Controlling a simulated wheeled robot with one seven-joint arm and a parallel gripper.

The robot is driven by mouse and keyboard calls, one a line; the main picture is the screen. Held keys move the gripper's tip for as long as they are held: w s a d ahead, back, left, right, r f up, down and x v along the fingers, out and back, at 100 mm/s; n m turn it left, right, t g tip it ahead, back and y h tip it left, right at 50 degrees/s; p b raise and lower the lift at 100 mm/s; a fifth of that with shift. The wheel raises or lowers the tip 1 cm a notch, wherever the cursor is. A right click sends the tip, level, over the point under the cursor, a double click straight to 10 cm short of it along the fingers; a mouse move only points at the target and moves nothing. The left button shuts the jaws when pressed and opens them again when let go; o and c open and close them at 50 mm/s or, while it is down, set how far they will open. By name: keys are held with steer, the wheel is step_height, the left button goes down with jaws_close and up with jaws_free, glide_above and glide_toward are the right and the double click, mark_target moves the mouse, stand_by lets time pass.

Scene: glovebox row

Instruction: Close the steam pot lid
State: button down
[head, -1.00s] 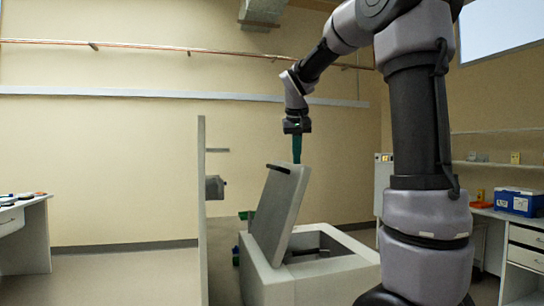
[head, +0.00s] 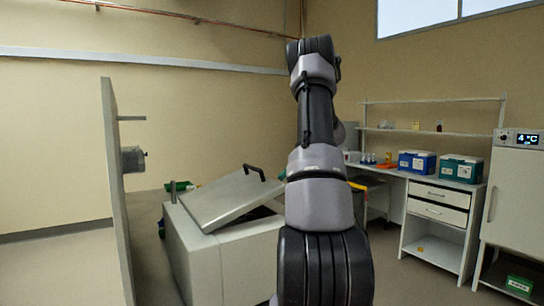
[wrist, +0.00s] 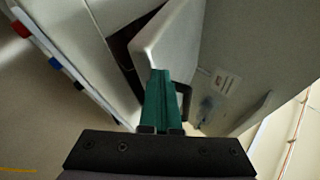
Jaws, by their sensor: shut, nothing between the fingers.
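The steam pot (head: 235,262) is a pale grey box at the lower middle of the head view. Its flat grey lid (head: 225,200) is tilted at a shallow angle, with a dark gap under its raised right side. A black bar handle (head: 254,172) is on the lid's raised end. In the wrist view, my gripper (wrist: 160,76) has its green fingers together, empty, overlapping the corner of a pale panel, likely the lid (wrist: 172,42). I cannot tell whether they touch it. In the head view my arm hides the gripper and the pot's right side.
A tall grey panel (head: 117,190) with a bracket stands left of the pot. On the right are a bench (head: 440,190) with blue (head: 417,163) and teal (head: 462,168) boxes, and a white cabinet (head: 515,195). Floor shows at the far left.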

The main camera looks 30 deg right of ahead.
steer(key=d+f+y, duration=0.1)
steer(key=f, duration=0.2)
steer(key=d+f+y, duration=0.1)
steer(key=f, duration=0.2)
steer(key=d+f+y, duration=0.1)
steer(key=f, duration=0.2)
steer(key=shift+f+m, duration=0.35)
steer(key=shift+m, duration=0.05)
steer(key=shift+s+f, duration=0.1)
steer(key=shift+f, duration=0.45)
